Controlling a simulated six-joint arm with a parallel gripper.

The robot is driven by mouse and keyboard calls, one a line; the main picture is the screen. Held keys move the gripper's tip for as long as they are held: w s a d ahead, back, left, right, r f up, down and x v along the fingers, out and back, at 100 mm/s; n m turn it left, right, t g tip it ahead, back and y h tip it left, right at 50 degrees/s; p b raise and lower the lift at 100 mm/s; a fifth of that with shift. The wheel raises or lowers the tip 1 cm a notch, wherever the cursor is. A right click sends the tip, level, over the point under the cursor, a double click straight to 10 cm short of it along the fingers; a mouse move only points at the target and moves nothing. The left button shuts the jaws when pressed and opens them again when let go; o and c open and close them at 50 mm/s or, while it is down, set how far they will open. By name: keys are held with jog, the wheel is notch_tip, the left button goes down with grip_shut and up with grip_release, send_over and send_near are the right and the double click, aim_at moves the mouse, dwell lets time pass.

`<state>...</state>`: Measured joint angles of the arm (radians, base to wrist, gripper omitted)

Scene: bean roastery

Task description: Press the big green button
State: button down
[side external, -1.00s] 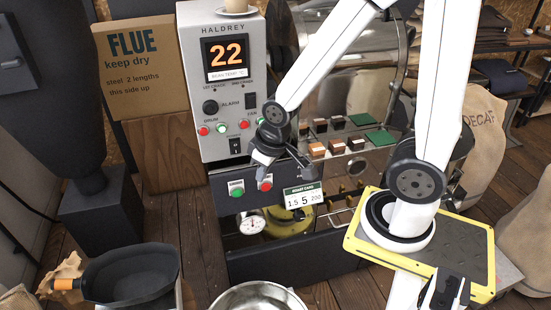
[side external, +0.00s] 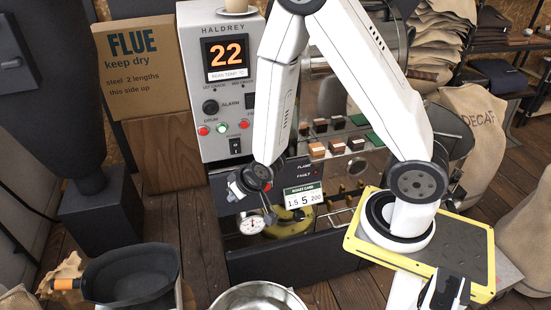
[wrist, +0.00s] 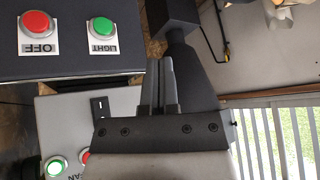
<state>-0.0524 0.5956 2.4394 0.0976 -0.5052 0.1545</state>
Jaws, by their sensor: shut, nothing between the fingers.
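The green button (wrist: 103,26) sits on a white plate marked LIGHT, on the dark panel at the top of the wrist view. A red button (wrist: 34,22) on a plate marked OFF is beside it on the left. My gripper (wrist: 160,65) has its two dark fingers together, with nothing between them. In the wrist view the fingertips are to the right of the green button and lower in the picture. In the side view my wrist is in front of the dark panel and hides the green button. Contact with the panel cannot be seen.
The grey control box (side external: 190,90) with a 22 display rises above the dark panel. A roast card (side external: 303,196) and a dial gauge (side external: 252,226) are close to my wrist. A metal bowl (side external: 262,297) and a black scoop (side external: 130,275) are in front.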

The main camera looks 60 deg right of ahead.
notch_tip(320, 180, down, 11)
jog(key=s+m+t+h, duration=0.1)
jog(key=s+t, duration=0.1)
jog(key=t, duration=0.3)
jog(key=shift+s+d+m, duration=0.35)
jog(key=shift+d+m, duration=0.05)
jog(key=shift+d, duration=0.05)
jog(key=shift+w+d, duration=0.15)
dwell(0.3)
jog(key=shift+w+d, duration=3)
jog(key=shift+w+d, duration=0.6)
dwell(1.4)
jog(key=shift+s+a, duration=0.1)
dwell(0.3)
jog(key=shift+s+a, duration=0.5)
